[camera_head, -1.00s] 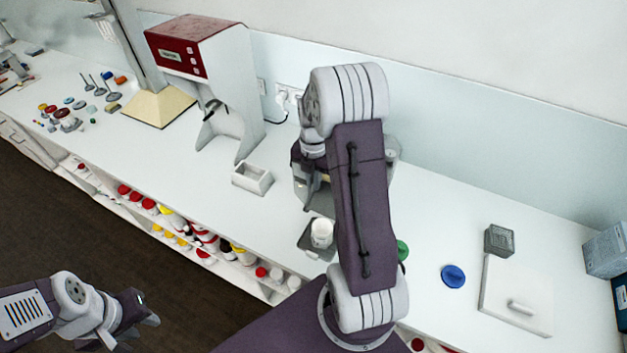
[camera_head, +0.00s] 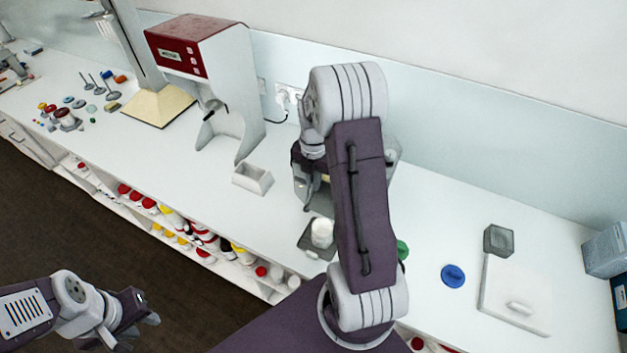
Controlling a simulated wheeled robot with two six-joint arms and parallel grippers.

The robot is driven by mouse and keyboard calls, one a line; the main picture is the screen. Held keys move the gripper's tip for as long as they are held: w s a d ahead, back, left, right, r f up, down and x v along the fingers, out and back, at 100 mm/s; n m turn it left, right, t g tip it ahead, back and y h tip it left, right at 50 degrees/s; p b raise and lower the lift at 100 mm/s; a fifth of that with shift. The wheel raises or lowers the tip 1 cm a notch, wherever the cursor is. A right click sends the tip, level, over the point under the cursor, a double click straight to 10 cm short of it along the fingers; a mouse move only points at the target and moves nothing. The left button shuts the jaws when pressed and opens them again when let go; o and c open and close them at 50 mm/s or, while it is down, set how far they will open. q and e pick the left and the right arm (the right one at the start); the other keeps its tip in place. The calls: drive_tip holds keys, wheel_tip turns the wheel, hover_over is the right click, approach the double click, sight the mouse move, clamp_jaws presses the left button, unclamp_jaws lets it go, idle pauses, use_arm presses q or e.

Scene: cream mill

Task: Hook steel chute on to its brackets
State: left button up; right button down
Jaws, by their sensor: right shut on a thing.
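My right arm rises from the bottom and bends away over the counter, covering much of the work spot. My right gripper (camera_head: 311,174) is mostly hidden behind it, shut on a grey metal piece (camera_head: 321,203), which I take for the steel chute; its outline is mostly hidden. The brackets cannot be made out. A grey machine part (camera_head: 391,152), perhaps the mill, shows behind the arm. A white jar (camera_head: 321,233) stands on a dark grey plate (camera_head: 309,250) just below. My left gripper (camera_head: 140,331) is open and empty at the lower left, over the floor.
A red-topped machine (camera_head: 210,60) and a small white open box (camera_head: 252,178) stand left of the arm. To the right are a blue disc (camera_head: 453,276), a grey square container (camera_head: 498,240) and a white board (camera_head: 515,285). Shelves with several jars run below the counter's front edge.

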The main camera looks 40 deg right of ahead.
drive_tip(key=shift+f, duration=0.65)
idle(1.2)
drive_tip(key=c, duration=1.5)
unclamp_jaws()
drive_tip(key=shift+o, duration=0.2)
drive_tip(key=shift+r+b, duration=0.35)
drive_tip(key=shift+b, duration=0.05)
wheel_tip(320, 180, up, 8)
drive_tip(key=shift+r+b, duration=0.25)
drive_tip(key=shift+b, duration=0.55)
drive_tip(key=shift+f, duration=0.1)
